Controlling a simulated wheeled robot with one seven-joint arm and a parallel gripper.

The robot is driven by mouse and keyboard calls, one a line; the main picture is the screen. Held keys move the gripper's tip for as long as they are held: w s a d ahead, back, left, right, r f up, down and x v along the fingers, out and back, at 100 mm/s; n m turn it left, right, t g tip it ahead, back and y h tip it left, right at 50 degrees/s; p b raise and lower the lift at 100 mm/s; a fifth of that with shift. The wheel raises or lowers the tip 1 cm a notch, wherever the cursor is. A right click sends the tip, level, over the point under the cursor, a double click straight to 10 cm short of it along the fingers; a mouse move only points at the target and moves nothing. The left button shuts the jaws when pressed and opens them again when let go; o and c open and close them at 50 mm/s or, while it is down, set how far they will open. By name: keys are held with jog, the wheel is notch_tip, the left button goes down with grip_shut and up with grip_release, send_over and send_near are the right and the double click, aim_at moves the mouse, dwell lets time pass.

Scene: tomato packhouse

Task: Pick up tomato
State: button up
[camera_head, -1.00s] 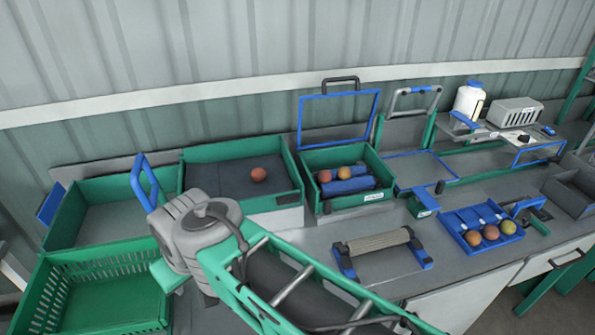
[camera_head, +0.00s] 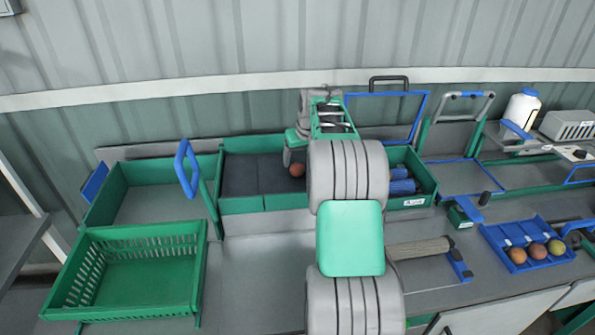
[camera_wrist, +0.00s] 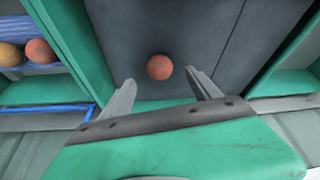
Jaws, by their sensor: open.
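A single orange-red tomato (camera_head: 297,170) lies on the dark padded floor of a green-sided tray (camera_head: 240,205). In the wrist view the tomato (camera_wrist: 159,67) sits beyond and between the two fingertips of my gripper (camera_wrist: 160,82), not touched by either. My gripper is open and empty, facing the dark tray floor (camera_wrist: 205,35).
A green box (camera_head: 410,203) with blue rollers stands right of the tray; my arm partly covers it. A blue tray (camera_head: 500,262) holds 3 tomatoes. A slatted green crate (camera_head: 130,305) and an empty green bin (camera_head: 120,200) with an upright blue handle (camera_head: 186,168) are left.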

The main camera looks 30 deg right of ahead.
aim_at(298, 166)
jog(key=p+x, duration=0.2)
jog(key=x, duration=0.4)
jog(key=shift+w+d+f, duration=0.1)
jog(key=shift+w+f, duration=0.05)
jog(key=shift+f, duration=0.05)
jog(key=c, duration=1)
